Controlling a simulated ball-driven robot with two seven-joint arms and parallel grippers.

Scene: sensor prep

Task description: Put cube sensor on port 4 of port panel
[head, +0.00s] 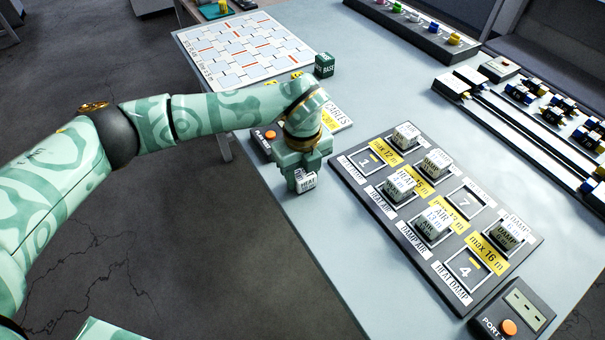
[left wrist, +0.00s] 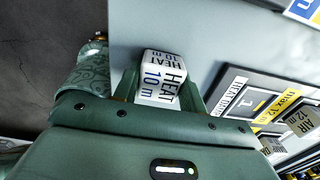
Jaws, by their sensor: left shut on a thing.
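My left gripper (head: 304,172) is shut on a white cube sensor (head: 306,182) left of the port panel. In the left wrist view the cube (left wrist: 160,78) sits between the fingers (left wrist: 160,92) and reads "HEAT 10 m". The dark port panel (head: 372,194) lies on the table. Its port 4 (head: 466,269), at the near end, shows an empty frame. Ports 1 (head: 364,163) and 7 (head: 466,204) also look empty. Several other white cubes, such as one marked AIR (head: 434,224), stand on the panel's other ports. My right gripper is not in view.
A port tester box (head: 512,310) with an orange button stands at the panel's near right. A dark green cube (head: 324,65) and a white grid board (head: 245,50) are at the back. Dark rails with connectors (head: 520,130) lie at the right. Bare table lies between panel and rails.

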